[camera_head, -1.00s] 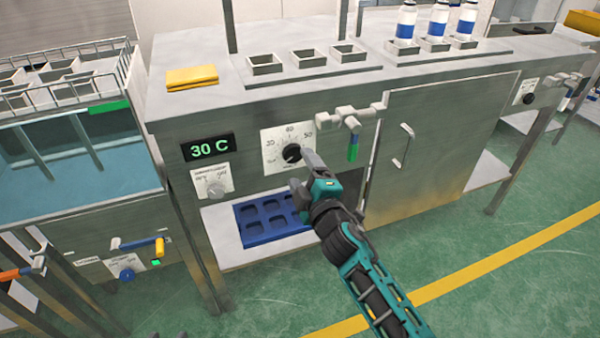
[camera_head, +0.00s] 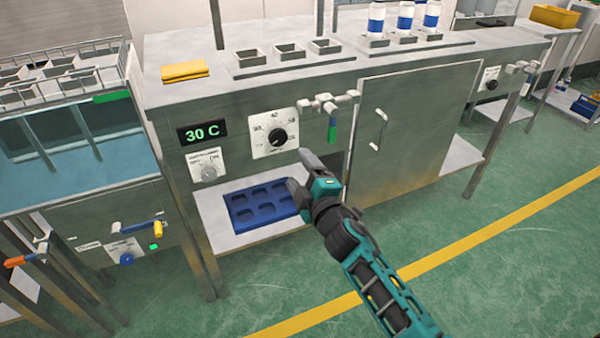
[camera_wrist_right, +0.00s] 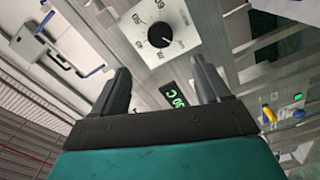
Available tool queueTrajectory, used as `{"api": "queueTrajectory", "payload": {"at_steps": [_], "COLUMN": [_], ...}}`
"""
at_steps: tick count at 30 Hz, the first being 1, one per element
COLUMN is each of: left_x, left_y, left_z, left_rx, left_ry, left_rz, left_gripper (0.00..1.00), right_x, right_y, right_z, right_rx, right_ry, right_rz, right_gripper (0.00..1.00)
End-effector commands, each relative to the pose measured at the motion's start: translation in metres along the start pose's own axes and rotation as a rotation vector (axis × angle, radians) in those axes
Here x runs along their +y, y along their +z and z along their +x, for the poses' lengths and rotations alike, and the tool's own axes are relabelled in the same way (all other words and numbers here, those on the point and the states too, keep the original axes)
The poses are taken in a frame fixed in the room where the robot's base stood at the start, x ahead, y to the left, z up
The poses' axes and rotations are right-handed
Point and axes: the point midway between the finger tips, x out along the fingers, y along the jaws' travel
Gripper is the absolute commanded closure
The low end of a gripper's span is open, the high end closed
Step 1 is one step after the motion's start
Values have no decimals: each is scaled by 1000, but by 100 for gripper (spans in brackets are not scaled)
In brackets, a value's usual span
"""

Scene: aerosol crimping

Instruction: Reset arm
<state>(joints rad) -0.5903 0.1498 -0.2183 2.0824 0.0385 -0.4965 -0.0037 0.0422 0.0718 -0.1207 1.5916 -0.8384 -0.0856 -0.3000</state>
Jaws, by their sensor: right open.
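My right gripper (camera_head: 300,172) is open and empty in front of the metal bench, a little below and right of the black dial knob (camera_head: 278,137). The knob sits on a white scale plate, apart from the fingers. In the right wrist view, the two fingers of my right gripper (camera_wrist_right: 160,88) are spread with nothing between them, and the dial knob (camera_wrist_right: 159,37) shows beyond them. The green display (camera_head: 202,132) reads 30 C. My left gripper is not in view.
A blue tray (camera_head: 236,219) lies on the lower shelf behind my right gripper. A yellow cloth (camera_head: 184,71) lies on top. The green floor (camera_head: 480,290) at right is clear.

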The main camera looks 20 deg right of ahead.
Motion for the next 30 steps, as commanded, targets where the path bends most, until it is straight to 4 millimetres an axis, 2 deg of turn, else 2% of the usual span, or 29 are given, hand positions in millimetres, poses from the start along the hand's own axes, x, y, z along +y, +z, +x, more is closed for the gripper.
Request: {"api": "queueTrajectory", "payload": {"at_steps": [14,17,20,25,30], "left_x": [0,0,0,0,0], "left_y": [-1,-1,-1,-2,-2], "left_z": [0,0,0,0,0], "left_rx": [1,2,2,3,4], "left_ry": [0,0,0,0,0], "left_rz": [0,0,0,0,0], "left_gripper": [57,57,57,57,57], "right_x": [0,-6,-23,-69,-103], "right_y": [1,3,8,10,-2], "right_z": [0,-8,-32,-104,-172], "right_rx": [-1,-12,-47,-161,-279], "right_ry": [0,-16,-63,-222,-388], "right_rz": [1,36,163,537,869], "right_gripper": [25,25,25,25,25]}}
